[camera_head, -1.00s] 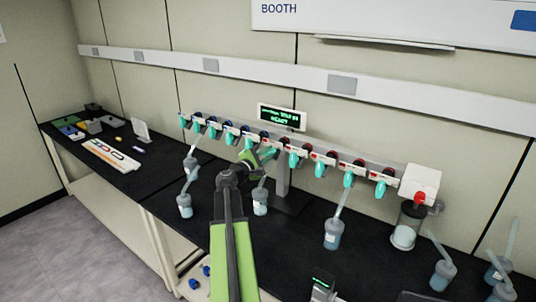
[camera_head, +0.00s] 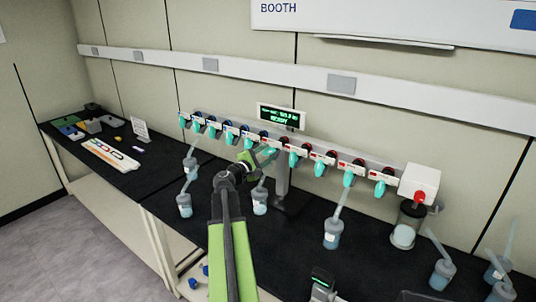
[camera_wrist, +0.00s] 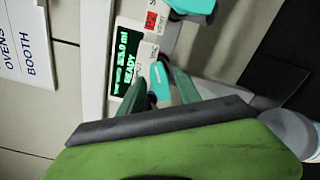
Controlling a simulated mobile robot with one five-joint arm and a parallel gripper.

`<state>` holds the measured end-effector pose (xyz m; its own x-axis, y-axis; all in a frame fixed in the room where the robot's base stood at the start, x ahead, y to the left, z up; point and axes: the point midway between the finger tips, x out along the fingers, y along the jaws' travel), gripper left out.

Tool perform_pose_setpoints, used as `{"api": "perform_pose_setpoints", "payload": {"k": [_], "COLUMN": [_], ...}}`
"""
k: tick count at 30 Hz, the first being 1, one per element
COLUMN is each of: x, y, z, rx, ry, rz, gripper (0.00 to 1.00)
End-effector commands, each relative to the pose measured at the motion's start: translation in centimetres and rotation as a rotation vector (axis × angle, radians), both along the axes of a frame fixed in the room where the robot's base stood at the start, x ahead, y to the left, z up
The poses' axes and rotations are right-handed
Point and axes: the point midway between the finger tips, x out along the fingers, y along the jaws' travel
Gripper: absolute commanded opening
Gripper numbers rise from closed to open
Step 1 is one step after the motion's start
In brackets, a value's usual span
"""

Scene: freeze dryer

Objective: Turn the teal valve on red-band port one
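A row of teal valve handles lines the white manifold. The left ones have blue bands and the right ones red bands, such as the red-band valve (camera_head: 293,157). My gripper (camera_head: 262,157) is at the middle of the row, by a teal handle there. In the wrist view, that teal handle (camera_wrist: 160,82) stands between the fingertips of my gripper (camera_wrist: 158,80). The fingers are spread, with a gap at least on the left side. Contact on the right is unclear. Another teal handle (camera_wrist: 195,8) beside a red "2" tag is at the top edge. The near handle's band is hidden.
A display (camera_head: 280,117) with green text stands behind the row; it is close to my fingers in the wrist view (camera_wrist: 125,62). Flasks such as this one (camera_head: 333,234) hang or stand below the manifold. A vessel (camera_head: 405,232) is at the right end.

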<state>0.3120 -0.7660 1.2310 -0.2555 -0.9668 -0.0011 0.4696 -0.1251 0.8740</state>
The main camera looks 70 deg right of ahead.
Motion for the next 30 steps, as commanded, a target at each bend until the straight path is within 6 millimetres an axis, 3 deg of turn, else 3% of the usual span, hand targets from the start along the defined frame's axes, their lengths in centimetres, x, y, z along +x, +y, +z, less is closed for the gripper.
{"api": "perform_pose_setpoints", "payload": {"k": [9, 15, 21, 30], "x": [2.0, 3.2, 3.9, 4.1], "y": [8.6, 13.3, 15.6, 15.8], "z": [0.0, 0.0, 0.0, 0.0], "rx": [0.0, 0.0, 0.001, 0.0], "ry": [0.0, -0.001, -0.001, -0.001], "rz": [0.004, 0.001, 0.0, -0.001], "gripper": [0.4, 0.4, 0.4, 0.4]}}
